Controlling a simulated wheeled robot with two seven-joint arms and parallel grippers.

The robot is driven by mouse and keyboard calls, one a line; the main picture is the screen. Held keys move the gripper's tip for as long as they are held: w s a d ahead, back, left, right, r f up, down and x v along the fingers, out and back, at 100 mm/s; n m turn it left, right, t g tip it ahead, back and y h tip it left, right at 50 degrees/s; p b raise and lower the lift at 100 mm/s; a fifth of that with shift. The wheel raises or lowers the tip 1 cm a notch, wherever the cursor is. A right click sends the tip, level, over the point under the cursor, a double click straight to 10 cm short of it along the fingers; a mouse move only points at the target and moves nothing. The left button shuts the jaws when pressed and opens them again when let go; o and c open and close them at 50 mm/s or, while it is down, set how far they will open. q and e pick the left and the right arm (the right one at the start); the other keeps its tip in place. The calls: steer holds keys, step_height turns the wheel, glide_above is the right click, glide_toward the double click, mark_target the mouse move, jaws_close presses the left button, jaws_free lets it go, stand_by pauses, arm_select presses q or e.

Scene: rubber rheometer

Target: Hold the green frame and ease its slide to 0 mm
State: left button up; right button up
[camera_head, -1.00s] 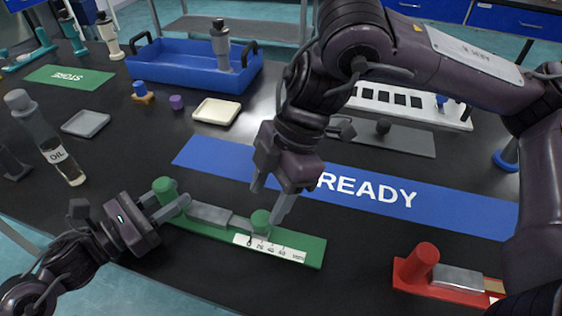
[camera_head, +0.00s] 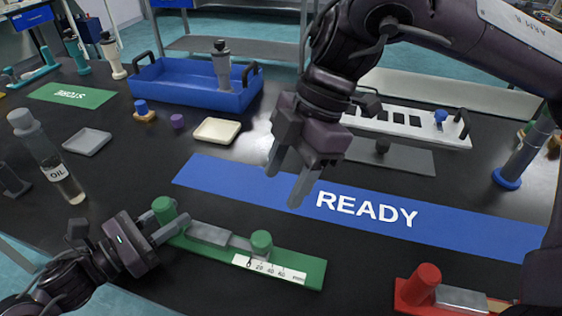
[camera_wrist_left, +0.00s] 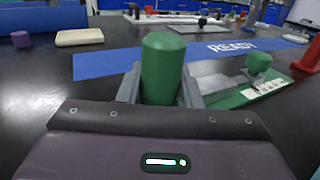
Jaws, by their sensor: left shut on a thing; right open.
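The green frame (camera_head: 312,272) lies on the black table with a fixed green post (camera_head: 164,210) at its left end. My left gripper (camera_head: 168,222) is shut on that post; the post also stands between its fingers in the left wrist view (camera_wrist_left: 162,72). A grey slide (camera_head: 212,235) with a green knob (camera_head: 261,243) sits on the frame. The knob stands over the white scale (camera_head: 268,269), near its 0 end; the exact reading is too small to tell. My right gripper (camera_head: 285,180) is open and empty, above and behind the knob, apart from it.
A red frame (camera_head: 412,293) lies at the front right. The blue READY strip (camera_head: 250,187) runs behind the green frame. An oil bottle (camera_head: 50,165) stands at the left. A blue tray (camera_head: 180,88), a cream dish (camera_head: 217,131) and a white rack (camera_head: 400,124) are farther back.

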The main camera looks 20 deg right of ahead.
arm_select(q)
steer(key=o, duration=1.2)
